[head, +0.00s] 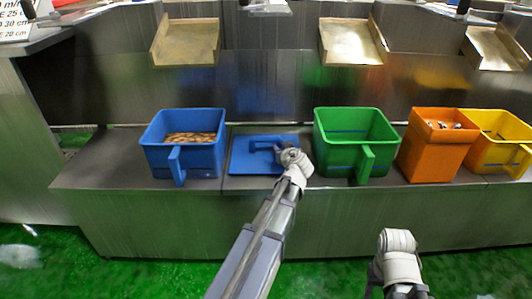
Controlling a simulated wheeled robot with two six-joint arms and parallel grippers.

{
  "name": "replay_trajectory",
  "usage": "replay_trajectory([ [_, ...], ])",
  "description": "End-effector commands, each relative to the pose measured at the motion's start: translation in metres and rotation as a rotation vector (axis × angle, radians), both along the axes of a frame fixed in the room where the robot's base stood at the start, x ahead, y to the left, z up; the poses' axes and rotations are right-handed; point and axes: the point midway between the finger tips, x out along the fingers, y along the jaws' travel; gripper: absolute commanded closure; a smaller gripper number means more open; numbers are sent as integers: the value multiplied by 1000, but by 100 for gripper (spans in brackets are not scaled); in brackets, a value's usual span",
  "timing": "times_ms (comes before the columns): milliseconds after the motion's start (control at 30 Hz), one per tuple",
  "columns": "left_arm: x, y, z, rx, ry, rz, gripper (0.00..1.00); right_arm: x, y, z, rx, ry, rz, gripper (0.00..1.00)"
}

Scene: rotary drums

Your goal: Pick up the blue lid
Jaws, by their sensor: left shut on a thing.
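The blue lid (251,160) lies flat on the steel bench between the blue bin and the green bin. It has a raised dark blue handle (264,146) on top. My left gripper (283,152) is at the right end of this handle and is shut on it. The lid seems to rest on the bench. The fingertips are small and partly hidden by my wrist. My right arm (398,255) shows at the lower right, away from the bench; its fingers do not show.
A blue bin (204,154) with brown pieces stands left of the lid. A green bin (342,145) stands right of it, then an orange container (430,154) and a yellow bin (500,154). Metal chutes (187,43) hang above the bench (110,165). The floor in front is green.

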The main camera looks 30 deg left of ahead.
Motion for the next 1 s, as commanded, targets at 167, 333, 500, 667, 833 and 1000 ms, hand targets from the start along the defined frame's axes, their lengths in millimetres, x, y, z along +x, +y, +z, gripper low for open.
replay_trajectory([
  [167, 0, 0, 0, 0, 0, 0, 100, 0, 0, 0, 0, 0, 0, 50],
  [333, 0, 0, 5, 0, 0, 0, 100, 0, 0, 5, 0, 0, 1, 50],
  [500, 0, 0, 19, 0, 0, 0, 100, 0, 0, 19, 0, 0, 3, 50],
  [667, 0, 0, 40, 1, 1, 0, 100, 0, 0, 40, 0, 1, 8, 50],
  [833, 0, 0, 67, 1, 1, 0, 100, 0, 0, 67, 0, 2, 14, 50],
  [1000, 0, 0, 91, 1, 1, 0, 100, 0, 0, 91, -1, 2, 16, 50],
])
